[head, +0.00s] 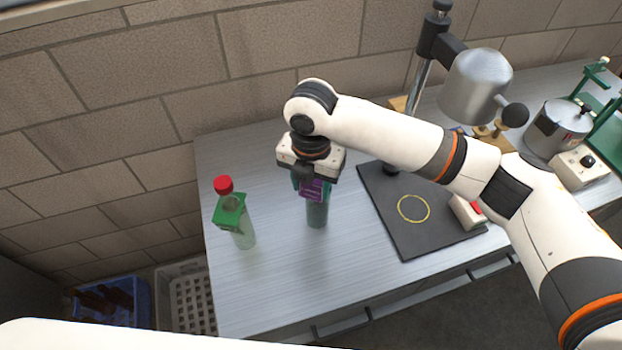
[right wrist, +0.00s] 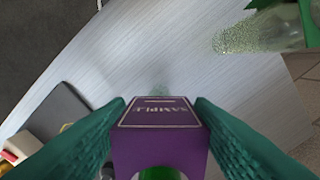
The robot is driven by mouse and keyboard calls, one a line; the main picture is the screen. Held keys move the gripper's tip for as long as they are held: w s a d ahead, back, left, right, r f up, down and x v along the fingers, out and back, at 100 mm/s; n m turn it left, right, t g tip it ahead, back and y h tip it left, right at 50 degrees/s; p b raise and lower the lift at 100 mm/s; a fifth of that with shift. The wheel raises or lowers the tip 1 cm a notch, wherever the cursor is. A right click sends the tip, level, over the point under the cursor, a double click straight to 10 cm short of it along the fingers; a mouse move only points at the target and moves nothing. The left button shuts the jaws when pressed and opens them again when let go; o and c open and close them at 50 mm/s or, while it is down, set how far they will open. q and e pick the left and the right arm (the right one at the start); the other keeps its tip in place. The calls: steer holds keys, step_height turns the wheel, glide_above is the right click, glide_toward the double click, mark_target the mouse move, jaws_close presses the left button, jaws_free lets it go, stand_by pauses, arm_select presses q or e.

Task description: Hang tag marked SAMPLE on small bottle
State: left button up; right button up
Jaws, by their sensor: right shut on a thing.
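My right gripper (head: 311,190) is shut on a purple tag (head: 313,188). In the right wrist view the tag (right wrist: 163,130) sits between the two teal fingers (right wrist: 160,125), with SAMPLE readable on its face. A greenish bottle (head: 317,214) stands upright on the bench directly below the gripper; its upper part is hidden by the gripper and tag. A rounded green part (right wrist: 160,173) shows at the tag's lower edge; I cannot tell whether the tag is around the bottle's neck. My left gripper is not in view.
A black mat (head: 405,236) with a yellow ring and a lamp-like stand (head: 476,84) are to the right. Bare bench lies in front.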

steer(key=o, duration=0.7)
steer(key=shift+r, duration=0.15)
stand_by(0.5)
steer(key=shift+r+p, duration=3.85)
steer(key=shift+p, duration=0.15)
